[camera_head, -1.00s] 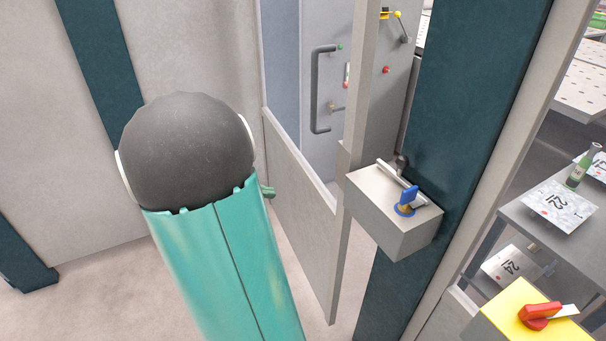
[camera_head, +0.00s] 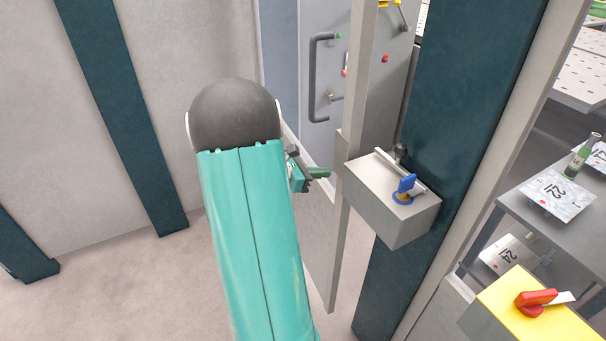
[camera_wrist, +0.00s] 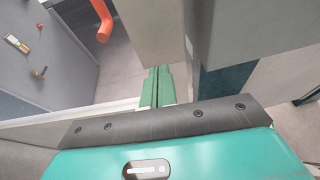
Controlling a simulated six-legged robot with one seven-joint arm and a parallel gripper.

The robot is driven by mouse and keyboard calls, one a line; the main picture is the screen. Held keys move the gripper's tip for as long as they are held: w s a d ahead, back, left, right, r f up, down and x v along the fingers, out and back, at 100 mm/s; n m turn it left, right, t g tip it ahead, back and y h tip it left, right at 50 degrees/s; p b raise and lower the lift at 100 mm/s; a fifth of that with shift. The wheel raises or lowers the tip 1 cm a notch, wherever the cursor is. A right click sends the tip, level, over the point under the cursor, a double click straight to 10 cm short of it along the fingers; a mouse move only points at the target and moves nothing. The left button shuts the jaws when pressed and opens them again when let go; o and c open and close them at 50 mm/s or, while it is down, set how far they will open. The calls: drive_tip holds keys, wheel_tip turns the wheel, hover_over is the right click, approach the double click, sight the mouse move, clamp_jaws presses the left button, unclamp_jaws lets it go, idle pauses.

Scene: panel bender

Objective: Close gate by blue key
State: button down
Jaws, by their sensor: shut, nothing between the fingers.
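The blue key (camera_head: 405,187) stands upright on a grey box (camera_head: 390,220) fixed to a dark teal post. A silver bar lies on the box beside the key. The gate (camera_head: 312,235) is a grey framed panel left of the box; I cannot tell whether it is fully closed. My gripper (camera_head: 320,173) is left of the box, close to the gate's frame and apart from the key. Its green fingers (camera_wrist: 157,86) are together and empty in the wrist view. The key does not show in the wrist view.
A dark grey handle (camera_head: 318,80) is on the grey panel behind the gate. A yellow box (camera_head: 500,322) with a red switch (camera_head: 535,298) is at lower right. A table (camera_head: 585,225) with a bottle (camera_head: 583,157) stands at right. The floor at left is clear.

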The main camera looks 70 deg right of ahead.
drive_tip(key=shift+s+d, duration=0.8)
